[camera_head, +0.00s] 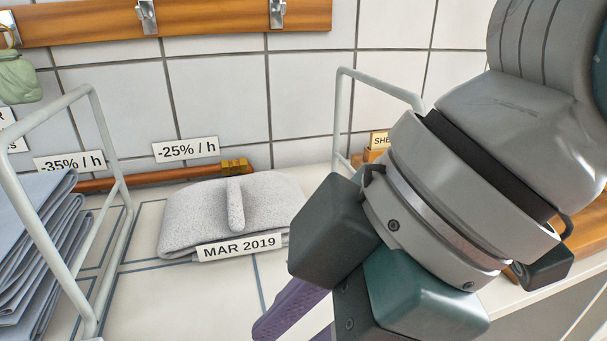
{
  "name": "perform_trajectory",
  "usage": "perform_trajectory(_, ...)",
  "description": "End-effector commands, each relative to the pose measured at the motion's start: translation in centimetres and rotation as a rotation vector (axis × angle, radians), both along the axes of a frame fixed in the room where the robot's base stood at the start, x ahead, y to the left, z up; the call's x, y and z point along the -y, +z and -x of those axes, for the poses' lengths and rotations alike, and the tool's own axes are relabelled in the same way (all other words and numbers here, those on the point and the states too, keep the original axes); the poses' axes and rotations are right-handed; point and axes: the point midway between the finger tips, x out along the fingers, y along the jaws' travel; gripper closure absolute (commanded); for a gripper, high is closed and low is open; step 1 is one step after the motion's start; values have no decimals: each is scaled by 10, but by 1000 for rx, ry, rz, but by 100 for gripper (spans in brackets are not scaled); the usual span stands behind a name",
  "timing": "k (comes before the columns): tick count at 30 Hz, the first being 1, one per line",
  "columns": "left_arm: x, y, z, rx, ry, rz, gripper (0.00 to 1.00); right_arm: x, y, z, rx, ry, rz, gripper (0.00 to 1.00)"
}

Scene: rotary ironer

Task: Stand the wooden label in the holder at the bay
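A small sign reading "SHE…" (379,140) stands on a wooden piece (372,155) at the back right. My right arm covers the rest of it, and I cannot tell whether this is the wooden label or its holder. My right gripper (292,308) points down and left at the bottom middle, in front of the grey folded cloth. Its purple fingers are partly cut off by the frame edge, so whether it is open or holds anything is hidden. My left gripper is not in view.
A grey folded cloth (277,195) with a "MAR 2019" tag (239,246) lies on the white counter. A white wire rack (107,225) with stacked blue cloths (40,255) stands left. Another wire frame (341,110) stands behind my arm. A hook rail (205,18) runs above.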

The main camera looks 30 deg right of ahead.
Motion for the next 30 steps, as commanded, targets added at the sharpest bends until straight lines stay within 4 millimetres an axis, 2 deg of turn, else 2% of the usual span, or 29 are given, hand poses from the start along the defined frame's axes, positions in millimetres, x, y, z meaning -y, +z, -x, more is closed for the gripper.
perform_trajectory(2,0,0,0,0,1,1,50,3,-17,6,-34,-187,-40,59)
perform_trajectory(6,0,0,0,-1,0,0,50,40,-49,25,-106,-512,0,59)
perform_trajectory(9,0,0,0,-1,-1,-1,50,67,-67,45,-159,-683,60,59)
perform_trajectory(13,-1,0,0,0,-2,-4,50,91,-81,69,-208,-817,128,59)
perform_trajectory(16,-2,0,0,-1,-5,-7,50,98,-84,76,-219,-852,151,59)
perform_trajectory(25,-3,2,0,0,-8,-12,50,98,-81,76,-217,-851,152,59)
perform_trajectory(28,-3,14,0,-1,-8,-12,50,98,-69,75,-217,-849,151,59)
perform_trajectory(30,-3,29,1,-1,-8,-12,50,98,-54,75,-217,-849,151,59)
